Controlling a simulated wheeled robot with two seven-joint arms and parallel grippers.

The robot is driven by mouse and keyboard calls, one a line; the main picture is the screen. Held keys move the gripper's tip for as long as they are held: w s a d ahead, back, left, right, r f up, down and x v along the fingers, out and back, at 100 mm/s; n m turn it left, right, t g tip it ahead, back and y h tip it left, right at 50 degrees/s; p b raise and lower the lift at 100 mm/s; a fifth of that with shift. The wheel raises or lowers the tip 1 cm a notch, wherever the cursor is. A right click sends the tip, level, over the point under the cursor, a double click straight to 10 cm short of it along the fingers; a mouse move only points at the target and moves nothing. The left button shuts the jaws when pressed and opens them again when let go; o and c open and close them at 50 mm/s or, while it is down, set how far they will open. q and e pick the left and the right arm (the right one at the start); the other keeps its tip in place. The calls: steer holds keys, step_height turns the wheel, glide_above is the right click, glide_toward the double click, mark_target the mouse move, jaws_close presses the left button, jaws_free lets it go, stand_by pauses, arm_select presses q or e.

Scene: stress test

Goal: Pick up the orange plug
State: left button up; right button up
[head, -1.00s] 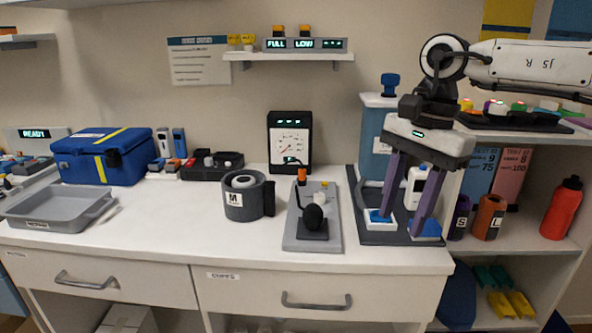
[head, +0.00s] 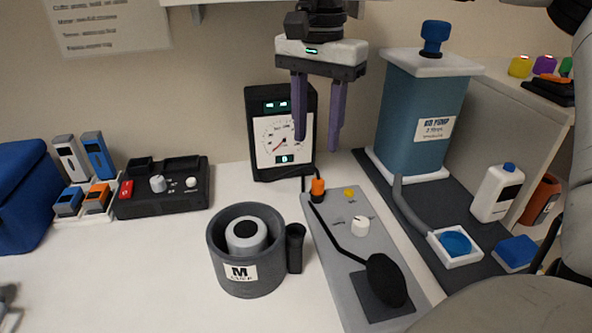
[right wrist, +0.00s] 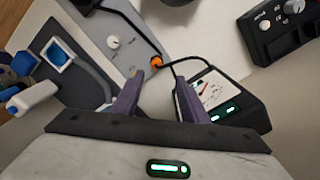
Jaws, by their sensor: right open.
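The orange plug (head: 317,188) stands at the back left corner of the grey panel (head: 338,262), with a black cable at its foot. My right gripper (head: 316,146) is open and empty, fingers pointing down, above and behind the plug in the head view, in front of the gauge box. In the right wrist view the plug (right wrist: 157,62) shows beyond the fingertips, roughly between them, and the gripper (right wrist: 156,82) does not touch it. My left gripper is not in view.
The gauge box (head: 282,132) stands close behind the plug. A yellow button (head: 349,193), a white knob (head: 360,226) and a black bulb (head: 386,281) are on the panel.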

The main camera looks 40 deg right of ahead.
mark_target(318, 179)
steer(key=f, duration=0.2)
steer(key=s+f, duration=0.1)
steer(key=f, duration=0.1)
step_height(318, 179, down, 6)
steer(key=shift+d+r, duration=0.1)
steer(key=shift+r, duration=0.1)
steer(key=shift+w, duration=0.1)
jaws_close()
